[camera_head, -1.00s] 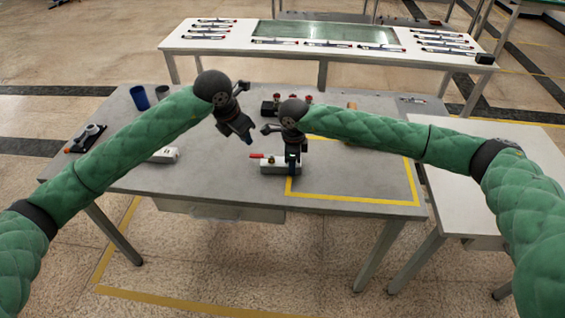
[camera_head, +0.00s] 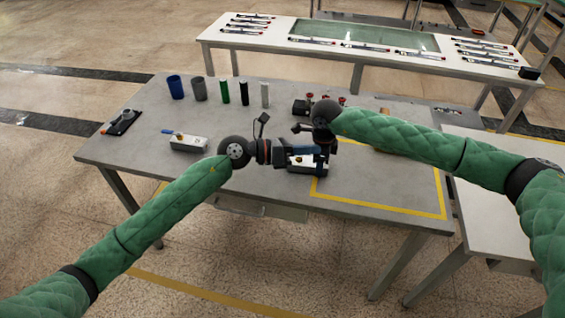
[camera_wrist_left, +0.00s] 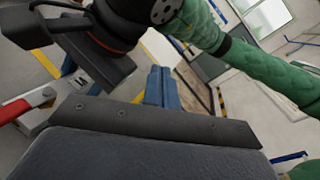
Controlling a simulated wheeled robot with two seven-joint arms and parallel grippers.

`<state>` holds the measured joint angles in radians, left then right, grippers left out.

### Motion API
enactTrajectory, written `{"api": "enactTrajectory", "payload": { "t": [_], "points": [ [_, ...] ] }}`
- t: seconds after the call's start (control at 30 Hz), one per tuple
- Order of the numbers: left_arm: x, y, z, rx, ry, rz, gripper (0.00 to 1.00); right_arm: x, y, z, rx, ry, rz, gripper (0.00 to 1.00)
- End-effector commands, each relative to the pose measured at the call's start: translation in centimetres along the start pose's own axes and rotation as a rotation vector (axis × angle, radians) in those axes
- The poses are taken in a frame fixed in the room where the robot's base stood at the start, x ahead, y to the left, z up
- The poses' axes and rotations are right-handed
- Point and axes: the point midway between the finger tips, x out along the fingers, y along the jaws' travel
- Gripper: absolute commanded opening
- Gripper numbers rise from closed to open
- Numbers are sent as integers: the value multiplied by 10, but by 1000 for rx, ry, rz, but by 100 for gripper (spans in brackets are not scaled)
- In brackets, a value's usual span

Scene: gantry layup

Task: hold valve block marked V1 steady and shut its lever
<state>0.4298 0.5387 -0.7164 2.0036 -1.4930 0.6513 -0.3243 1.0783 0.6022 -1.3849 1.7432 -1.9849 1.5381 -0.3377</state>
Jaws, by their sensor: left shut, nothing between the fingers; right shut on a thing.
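A white valve block (camera_head: 302,168) stands near the front edge of the grey table; its mark is not readable. My right gripper (camera_head: 321,163) points down and is shut on it. My left gripper (camera_head: 312,149) lies level, coming in from the left just above and behind the block in the picture, shut and empty. Its blue fingertips are together in the left wrist view (camera_wrist_left: 163,88). The block's red lever (camera_wrist_left: 22,108) shows at the left of that view, apart from these fingertips. In the head view my left gripper hides the lever.
Another white block with a blue lever (camera_head: 188,144) stands to the left. Several cylinders, including a blue cup (camera_head: 175,87), stand behind. Red-knobbed parts (camera_head: 301,106) sit behind my right gripper. Yellow tape (camera_head: 380,207) marks the table's right. The table's left front is clear.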

Motion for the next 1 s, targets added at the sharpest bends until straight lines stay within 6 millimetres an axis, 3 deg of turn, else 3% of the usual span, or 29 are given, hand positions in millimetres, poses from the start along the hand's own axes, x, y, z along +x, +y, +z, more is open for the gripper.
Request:
{"api": "enactTrajectory", "payload": {
  "t": [0.27, 0.57, 0.77, 1.0],
  "points": [
    [5, -14, -7, 164, -310, 85, 0, 0, 0, 0, 0, 0, 0, 8],
    [-13, -12, -24, 298, -549, 360, 0, 0, 0, 0, 0, 0, 0, 8],
    [-34, -4, -48, 354, -609, 620, 0, 0, 0, 0, 0, 0, 0, 8],
    [-65, 5, -93, 392, -551, 953, 0, 0, 0, 0, 0, 0, 0, 8]
  ]
}}
